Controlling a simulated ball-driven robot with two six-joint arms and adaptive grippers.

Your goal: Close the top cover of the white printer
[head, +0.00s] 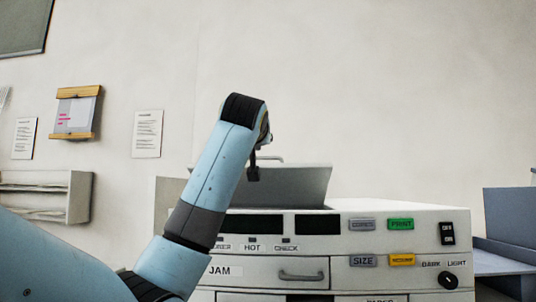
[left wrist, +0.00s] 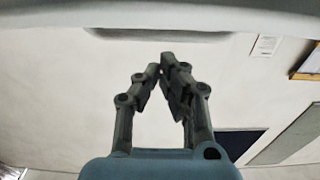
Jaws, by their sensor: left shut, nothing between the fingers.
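The white printer (head: 400,222) stands at the lower right of the head view, with buttons and dark windows on its front. Its grey top cover (head: 305,187) stands raised at a tilt, with a thin handle (head: 270,158) at its upper edge. My left gripper (head: 253,172) is in front of the cover's left part, fingers pointing down; I cannot tell if it touches. In the left wrist view my left gripper (left wrist: 160,65) is shut and empty, its fingertips close below a pale panel (left wrist: 230,22), likely the cover. My right gripper is not in view.
A wall rack (head: 75,195) and paper sheets (head: 148,134) hang on the wall at the left. A blue-grey box-like object (head: 508,215) stands right of the printer.

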